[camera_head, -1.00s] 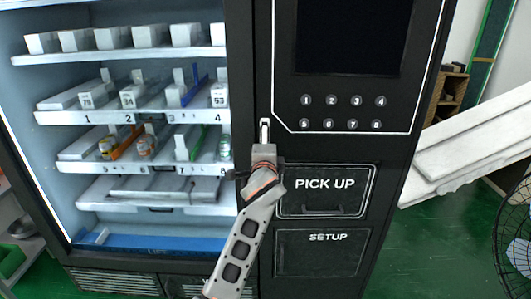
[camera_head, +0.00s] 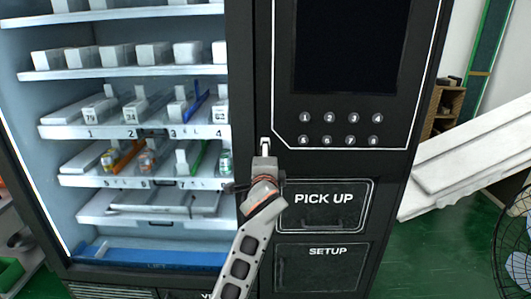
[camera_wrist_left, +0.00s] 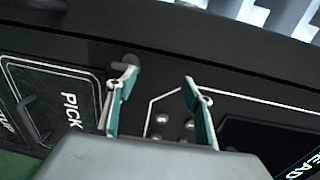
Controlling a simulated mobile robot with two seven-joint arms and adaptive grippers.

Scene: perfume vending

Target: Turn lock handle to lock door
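The lock handle (camera_head: 265,147) is a small, pale upright piece on the black door strip of the vending machine, left of the number buttons. My left gripper (camera_head: 265,158) is just below and in front of it, partly hiding it. In the left wrist view my left gripper (camera_wrist_left: 158,80) is open, with two green-padded fingers spread apart. A grey rounded knob, which looks like the lock handle (camera_wrist_left: 126,63), is at the tip of the left-hand finger. I cannot tell whether they touch. My right gripper is not in view.
The glass-fronted case with shelves (camera_head: 140,133) of boxes is to the left. The PICK UP hatch (camera_head: 325,205) and SETUP panel (camera_head: 320,268) are right of my arm. Number buttons (camera_head: 340,129) sit above the hatch. A fan (camera_head: 515,245) stands at far right.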

